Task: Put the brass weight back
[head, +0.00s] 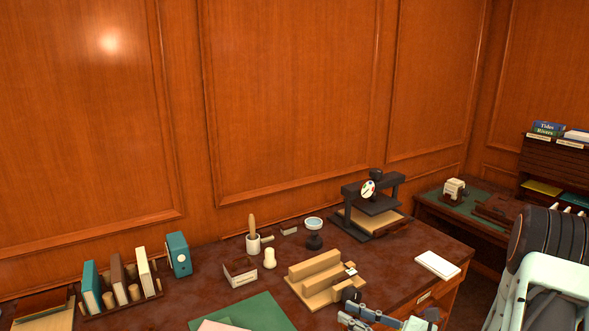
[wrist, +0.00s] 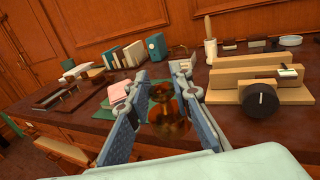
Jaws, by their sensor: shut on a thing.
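The brass weight (wrist: 172,118) shows in the wrist view as a rounded, shiny, dark gold piece between my gripper's two fingers. My gripper (wrist: 163,88) is shut on it, with a finger on either side. In the head view my gripper (head: 360,314) is at the bottom edge, in front of the wooden stepped block (head: 318,272). I cannot make out the weight there. The block also shows in the wrist view (wrist: 232,78), just right of my fingers, with a black round knob (wrist: 260,98) on its near side.
The dark desk (head: 210,285) holds a green mat (head: 255,310), books in a rack (head: 140,275), a cup with a wooden handle (head: 253,243), a black press (head: 372,210) and a white pad (head: 438,264). Bare desk lies between the block and the pad.

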